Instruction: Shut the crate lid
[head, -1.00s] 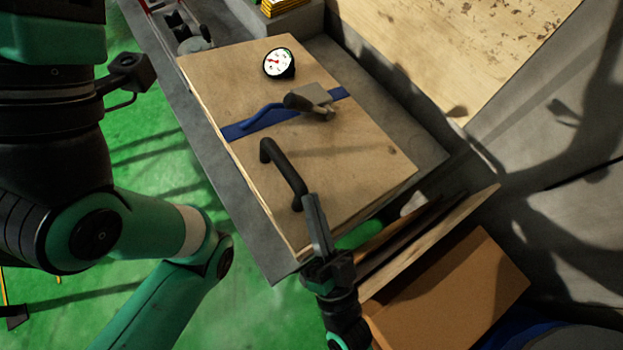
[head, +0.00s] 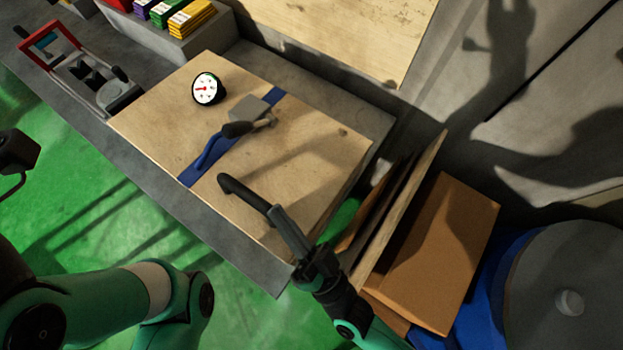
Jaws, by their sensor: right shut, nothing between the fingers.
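The crate (head: 335,205) is a pale wooden box on a grey bench. Its lid (head: 300,165) lies flat across the top in the head view; I cannot tell whether any gap is left at its edges. A black bar handle (head: 243,194) stands on the lid's near part. My right gripper (head: 286,226) is shut and empty, with its fingers at the handle's near right end. I cannot tell whether they touch it. My left gripper is out of view; only parts of my left arm show.
On the lid are a round dial gauge (head: 206,89), a blue strap (head: 200,166) and a grey block-headed tool (head: 249,111). An open cardboard box (head: 440,250) stands at right of the crate. A red-framed device (head: 75,65) sits on the bench (head: 235,260) at left.

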